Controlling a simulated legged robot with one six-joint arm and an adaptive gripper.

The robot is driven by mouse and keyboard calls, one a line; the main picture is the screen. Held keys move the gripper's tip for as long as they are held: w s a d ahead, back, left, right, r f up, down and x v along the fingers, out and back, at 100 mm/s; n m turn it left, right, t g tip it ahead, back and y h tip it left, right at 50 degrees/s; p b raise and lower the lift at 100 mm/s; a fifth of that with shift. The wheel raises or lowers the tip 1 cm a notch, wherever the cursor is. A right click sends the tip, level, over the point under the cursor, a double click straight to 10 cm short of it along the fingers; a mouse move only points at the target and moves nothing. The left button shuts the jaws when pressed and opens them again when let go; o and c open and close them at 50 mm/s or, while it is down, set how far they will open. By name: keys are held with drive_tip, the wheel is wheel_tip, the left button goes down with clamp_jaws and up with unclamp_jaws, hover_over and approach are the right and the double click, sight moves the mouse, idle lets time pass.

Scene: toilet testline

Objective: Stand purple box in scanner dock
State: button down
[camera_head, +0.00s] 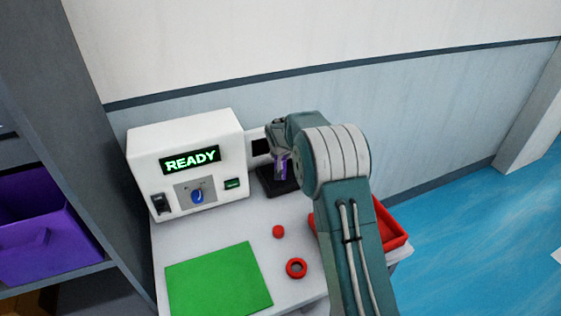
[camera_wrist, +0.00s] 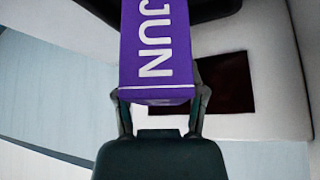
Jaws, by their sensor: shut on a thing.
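The purple box (camera_wrist: 157,50) with white letters "JUN" is held between the two fingers of my gripper (camera_wrist: 160,100) in the wrist view. In the head view only a small purple part of the box (camera_head: 280,167) shows below my gripper (camera_head: 277,150); my arm hides the rest. The scanner dock has a dark base (camera_head: 267,184) beside the white machine, and the box is over or in it; I cannot tell whether they touch. The dock's white back panel has a dark square window (camera_head: 260,147), also in the wrist view (camera_wrist: 228,84).
The white machine (camera_head: 190,126) shows "READY" and has a blue knob (camera_head: 198,196). A green mat (camera_head: 218,280), a red ring (camera_head: 296,268) and a red cap (camera_head: 278,232) lie on the table. A red tray (camera_head: 390,222) is at right. A purple bin (camera_head: 40,235) stands on the left shelf.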

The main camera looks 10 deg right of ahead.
drive_tip(key=shift+d+f, duration=0.1)
drive_tip(key=shift+f, duration=1.15)
drive_tip(key=shift+c, duration=0.8)
unclamp_jaws()
drive_tip(key=shift+f, duration=0.1)
